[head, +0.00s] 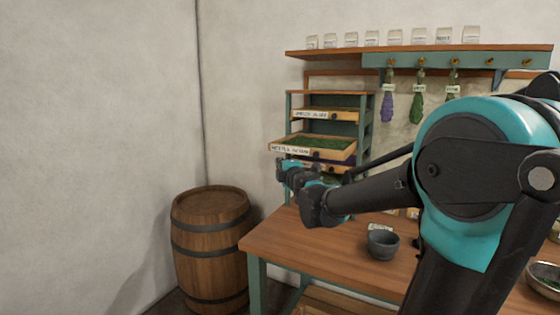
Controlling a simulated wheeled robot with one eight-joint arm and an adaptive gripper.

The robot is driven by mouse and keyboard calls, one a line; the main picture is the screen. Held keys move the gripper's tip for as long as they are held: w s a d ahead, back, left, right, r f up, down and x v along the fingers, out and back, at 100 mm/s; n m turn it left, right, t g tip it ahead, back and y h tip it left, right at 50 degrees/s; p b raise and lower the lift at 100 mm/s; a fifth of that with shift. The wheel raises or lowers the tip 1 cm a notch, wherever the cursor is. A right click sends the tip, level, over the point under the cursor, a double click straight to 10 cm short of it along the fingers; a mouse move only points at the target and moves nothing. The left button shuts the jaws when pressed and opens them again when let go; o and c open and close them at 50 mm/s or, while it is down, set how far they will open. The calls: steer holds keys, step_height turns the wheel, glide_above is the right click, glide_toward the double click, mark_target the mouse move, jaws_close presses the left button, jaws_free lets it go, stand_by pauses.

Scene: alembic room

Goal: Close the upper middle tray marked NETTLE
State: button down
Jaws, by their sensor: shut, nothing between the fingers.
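The tray labelled NETTLE (313,154) is a shallow wooden tray of green leaves in the rack at the back left of the table. It is pulled out towards the front, farther than the tray above it. My gripper (282,170) is shut and empty, just below the tray's front edge in the picture. I cannot tell whether it touches the tray. The gripper and wrist hide part of the trays below.
The rack (364,128) stands on a wooden table (290,236). A grey bowl (383,244) sits on the table near my arm. A barrel (211,248) stands left of the table. Herb bundles (416,108) hang from a shelf (340,53) with several jars.

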mark_target(301, 143)
steer(key=w, duration=1.2)
steer(key=shift+w, duration=0.25)
steer(key=shift+w+d, duration=0.1)
steer(key=w+d, duration=0.3)
steer(key=w, duration=0.3)
steer(key=w+d, duration=0.4)
steer(key=w, duration=0.1)
steer(key=w+d, duration=0.3)
steer(key=w, duration=0.3)
steer(key=shift+w+d, duration=0.3)
steer(key=shift+d, duration=0.1)
steer(key=shift+w+d, duration=0.2)
steer(key=shift+w, duration=0.1)
steer(key=shift+r, duration=0.1)
